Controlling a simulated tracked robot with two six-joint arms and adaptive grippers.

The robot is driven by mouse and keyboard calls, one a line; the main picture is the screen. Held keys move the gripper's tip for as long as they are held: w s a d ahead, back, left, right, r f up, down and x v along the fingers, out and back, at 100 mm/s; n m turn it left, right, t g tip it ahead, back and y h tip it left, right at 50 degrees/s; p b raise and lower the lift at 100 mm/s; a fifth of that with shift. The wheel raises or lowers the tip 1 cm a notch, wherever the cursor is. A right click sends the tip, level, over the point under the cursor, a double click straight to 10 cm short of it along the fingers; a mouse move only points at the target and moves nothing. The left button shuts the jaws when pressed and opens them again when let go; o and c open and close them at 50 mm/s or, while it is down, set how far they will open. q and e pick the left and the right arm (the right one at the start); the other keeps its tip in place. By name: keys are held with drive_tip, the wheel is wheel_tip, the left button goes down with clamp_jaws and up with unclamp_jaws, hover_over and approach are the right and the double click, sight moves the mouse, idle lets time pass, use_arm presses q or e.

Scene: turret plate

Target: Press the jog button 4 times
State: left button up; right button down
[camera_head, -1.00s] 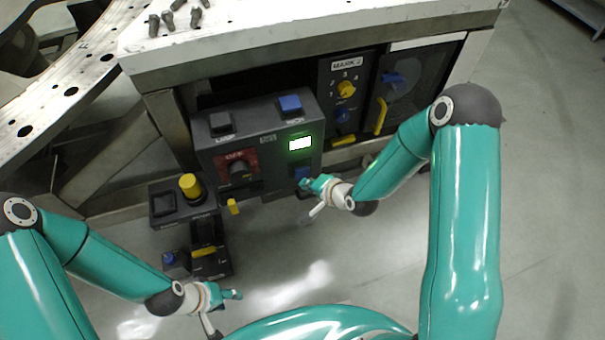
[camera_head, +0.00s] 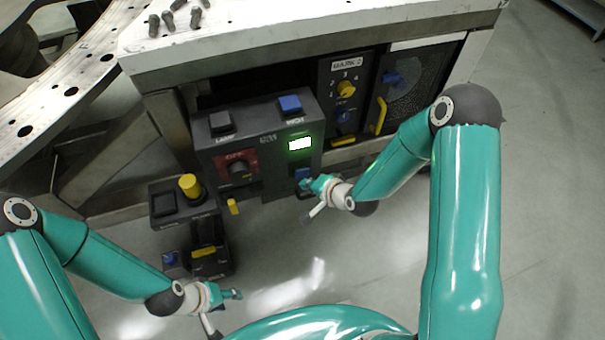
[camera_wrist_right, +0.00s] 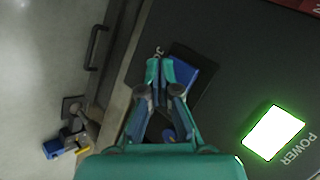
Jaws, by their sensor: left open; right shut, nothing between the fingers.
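The jog button is a blue square button (camera_head: 303,173) low on the right of the dark control box, below the lit green panel. In the right wrist view the blue button (camera_wrist_right: 185,75) sits in a dark frame beside lettering starting "JO", partly hidden by my fingers. My right gripper (camera_head: 306,185) is shut and empty, its tips right in front of the button. In the right wrist view the right gripper's closed tips (camera_wrist_right: 160,68) overlap the button's edge; contact cannot be told. My left gripper (camera_head: 234,295) is open and empty, low on the left, away from the box.
The control box (camera_head: 262,150) also carries another blue button (camera_head: 290,104), a black button (camera_head: 221,122), a red-plated knob (camera_head: 238,168) and the lit power panel (camera_head: 299,143). A yellow button (camera_head: 190,186) and a yellow-handled lever unit (camera_head: 204,252) stand left. Floor in front is clear.

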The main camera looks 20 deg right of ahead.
drive_tip(key=shift+w, duration=0.2)
drive_tip(key=shift+w, duration=0.2)
drive_tip(key=shift+w+r+b, duration=0.1)
drive_tip(key=shift+w+b, duration=0.25)
drive_tip(key=shift+w, duration=0.3)
idle(1.0)
idle(0.4)
drive_tip(key=shift+s, duration=1.1)
drive_tip(key=shift+s, duration=0.1)
drive_tip(key=s+b, duration=0.1)
drive_tip(key=s, duration=0.3)
drive_tip(key=shift+s+d+b, duration=0.15)
drive_tip(key=shift+s+b, duration=0.2)
drive_tip(key=shift+s, duration=0.05)
